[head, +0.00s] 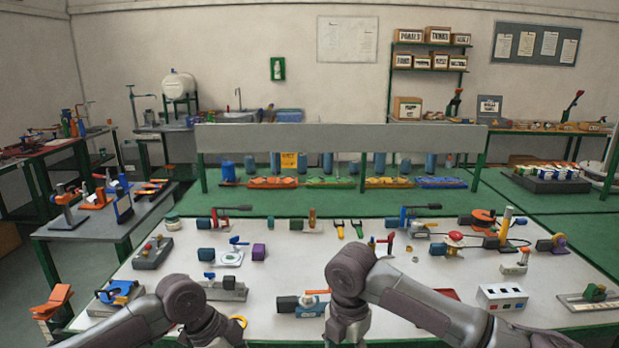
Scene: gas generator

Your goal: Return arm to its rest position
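My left arm (150,318) comes in from the lower left, low over the near left part of the white table top (290,270). Its end bends down past the bottom edge of the view. My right arm (430,305) comes in from the lower right, bends at a thick joint (350,270) near the middle, and turns down out of view. No fingers of either gripper show, so what they hold, if anything, is hidden.
Several small devices crowd the table, among them a red-topped one (454,237), a white box with sockets (502,297) and an orange-blue piece (312,300) between my arms. A grey panel (340,138) stands behind. A side table (95,229) is at left.

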